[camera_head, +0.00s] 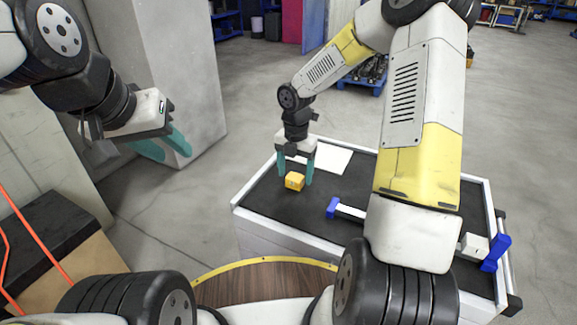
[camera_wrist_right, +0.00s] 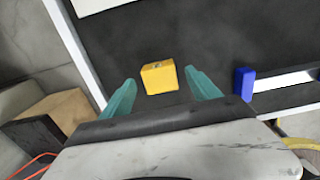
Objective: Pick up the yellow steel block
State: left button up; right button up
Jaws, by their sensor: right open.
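The yellow steel block (camera_head: 295,181) is a small cube on the black mat of the cart top, near its left part. My right gripper (camera_head: 295,176) is open and points down over the block, its teal fingers on either side of it. In the right wrist view the block (camera_wrist_right: 159,77) lies between and just beyond the two fingertips of the right gripper (camera_wrist_right: 161,82), with a gap on each side. My left gripper (camera_head: 168,148) is off to the left, away from the cart, with teal fingers; their spacing is hard to tell.
A white sheet (camera_head: 327,158) lies behind the block. A blue-ended white part (camera_head: 333,207) lies to its right, also seen in the right wrist view (camera_wrist_right: 244,84). Another blue piece (camera_head: 496,253) is at the far right. The cart has a raised white rim (camera_head: 262,221).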

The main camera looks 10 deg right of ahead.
notch_tip(320, 180, down, 2)
jog(key=shift+f, duration=0.1)
grip_shut()
dwell(0.5)
